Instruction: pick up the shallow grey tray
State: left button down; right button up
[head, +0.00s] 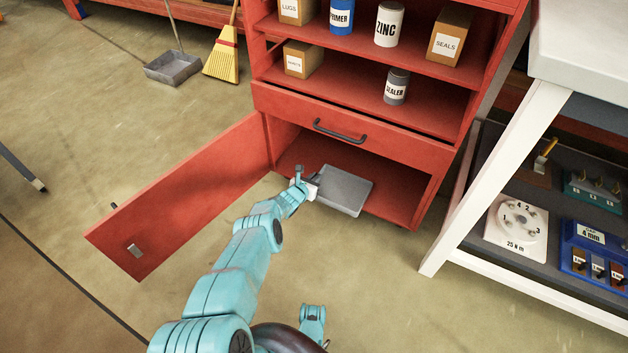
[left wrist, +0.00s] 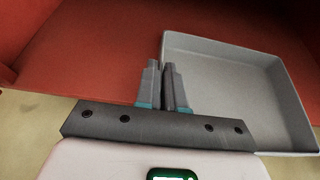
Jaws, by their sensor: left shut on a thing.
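The shallow grey tray (head: 345,190) sits in the open bottom compartment of the red cabinet, near its front edge. In the left wrist view the tray (left wrist: 235,85) is to the right of the fingers and looks empty. My left gripper (head: 308,186) reaches into the compartment at the tray's left side. In the left wrist view its fingers (left wrist: 163,85) are closed together on the tray's left wall, one outside and one inside. Whether the tray is lifted off the compartment floor cannot be told.
The red cabinet's door (head: 185,195) stands open at the left. A closed drawer with a dark handle (head: 340,131) is just above the compartment. A white-legged bench (head: 500,180) stands at the right. Floor in front is clear. A broom (head: 222,60) and dustpan (head: 172,68) are behind.

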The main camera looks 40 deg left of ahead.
pick_arm(q)
jog(key=c, duration=1.2)
grip_release()
jog(key=shift+o, duration=0.2)
